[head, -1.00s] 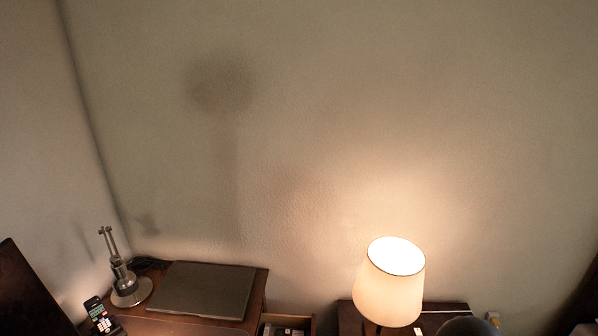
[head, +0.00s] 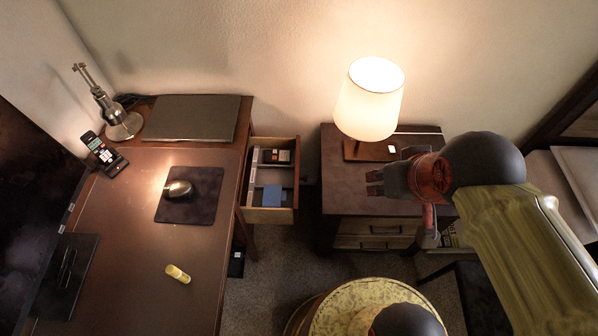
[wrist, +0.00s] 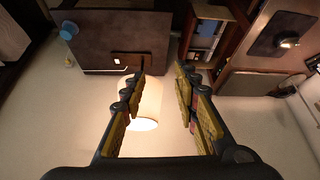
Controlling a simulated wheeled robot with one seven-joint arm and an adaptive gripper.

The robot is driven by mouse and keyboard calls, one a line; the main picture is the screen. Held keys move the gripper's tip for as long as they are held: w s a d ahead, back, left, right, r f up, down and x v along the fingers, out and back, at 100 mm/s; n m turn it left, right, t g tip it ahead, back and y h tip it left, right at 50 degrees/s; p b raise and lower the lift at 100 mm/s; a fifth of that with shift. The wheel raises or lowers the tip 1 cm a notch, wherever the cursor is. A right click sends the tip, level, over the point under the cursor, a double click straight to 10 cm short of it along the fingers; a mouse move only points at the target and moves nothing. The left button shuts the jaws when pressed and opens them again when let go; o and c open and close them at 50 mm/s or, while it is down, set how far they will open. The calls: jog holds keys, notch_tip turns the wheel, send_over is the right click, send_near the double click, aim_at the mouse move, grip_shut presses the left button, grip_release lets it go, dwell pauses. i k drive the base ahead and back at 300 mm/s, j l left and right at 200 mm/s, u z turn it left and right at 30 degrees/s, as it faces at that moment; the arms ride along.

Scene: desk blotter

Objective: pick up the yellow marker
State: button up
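The yellow marker (head: 178,273) lies on the brown desk (head: 125,250), toward its front right part, in the head view. It looks short and has a pale band. My gripper (head: 376,183) is well to the right of it, in front of the nightstand and apart from the marker. In the wrist view my gripper (wrist: 160,100) has its two fingers spread apart, with nothing between them but the lamp in the background. The marker cannot be made out in the wrist view.
A mouse (head: 178,189) on a dark pad (head: 190,200) lies behind the marker. A closed laptop (head: 190,117), phone (head: 103,152) and desk lamp (head: 121,122) stand at the back. An open drawer (head: 273,214) juts from the desk's right side. A lit lamp (head: 370,98) stands on the nightstand (head: 345,190).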

aim_at(182, 278)
jog(key=k+l+u, duration=0.2)
jog(key=k+l, duration=0.25)
jog(key=k+l+u, duration=0.2)
jog(key=k+l, duration=0.15)
jog(key=k+l+u, duration=0.2)
jog(key=k, duration=0.4)
jog(key=k+l+u, duration=0.25)
jog(key=k, duration=0.25)
jog(key=i+u, duration=0.25)
jog(key=u, duration=0.2)
jog(key=i+l+u, duration=0.1)
jog(key=i+u, duration=0.2)
jog(key=u, duration=0.2)
